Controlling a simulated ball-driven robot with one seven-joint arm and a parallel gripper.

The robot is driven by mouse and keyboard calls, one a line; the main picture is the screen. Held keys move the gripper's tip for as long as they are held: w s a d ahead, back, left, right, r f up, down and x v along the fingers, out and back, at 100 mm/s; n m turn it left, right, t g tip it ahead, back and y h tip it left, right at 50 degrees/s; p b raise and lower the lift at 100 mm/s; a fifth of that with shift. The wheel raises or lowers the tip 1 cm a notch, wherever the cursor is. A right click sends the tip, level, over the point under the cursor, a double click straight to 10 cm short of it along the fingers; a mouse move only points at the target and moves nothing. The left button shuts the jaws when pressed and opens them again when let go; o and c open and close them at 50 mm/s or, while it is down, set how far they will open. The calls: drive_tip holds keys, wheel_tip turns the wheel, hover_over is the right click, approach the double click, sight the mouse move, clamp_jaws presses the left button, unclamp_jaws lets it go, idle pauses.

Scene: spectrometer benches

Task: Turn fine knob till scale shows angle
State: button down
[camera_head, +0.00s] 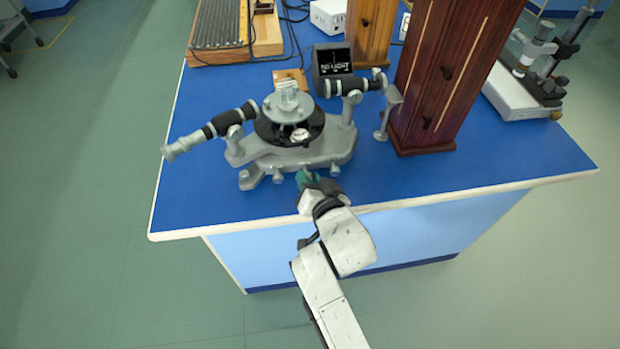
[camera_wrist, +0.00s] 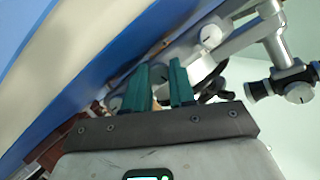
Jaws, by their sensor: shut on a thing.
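The grey spectrometer (camera_head: 325,152) stands near the front edge of the blue bench, with a black round plate (camera_head: 268,133) in its middle. Its angle scale cannot be read in either view. My gripper (camera_head: 305,178) is low at the front of the spectrometer's base. In the wrist view, the green fingers of my gripper (camera_wrist: 160,78) are close together around a small grey knob (camera_wrist: 158,73), mostly hidden between them. Which knob it is cannot be told for certain. Other round grey knobs show beside it, one of them at the upper right (camera_wrist: 210,35).
The spectrometer's left tube (camera_head: 225,122) points out to the left, and the right tube (camera_head: 355,86) points right. A tall brown wooden cabinet (camera_head: 445,80) stands close on the right. A black light box (camera_head: 332,62) is behind. The bench front edge is under my arm.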

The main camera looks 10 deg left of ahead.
drive_tip(key=n+h+b, duration=0.2)
drive_tip(key=n, duration=0.1)
drive_tip(key=shift+a+f+n+h, duration=0.1)
drive_tip(key=shift+a+n+h, duration=0.05)
drive_tip(key=shift+n+h, duration=0.25)
drive_tip(key=shift+s+a+n+t+h+b, duration=0.1)
drive_tip(key=shift+n+t+h+b, duration=0.5)
drive_tip(key=shift+n+h+b, duration=0.6)
drive_tip(key=shift+y, duration=0.4)
drive_tip(key=c, duration=1.2)
unclamp_jaws()
drive_tip(key=shift+s, duration=0.1)
drive_tip(key=v, duration=1)
drive_tip(key=shift+s+p, duration=0.3)
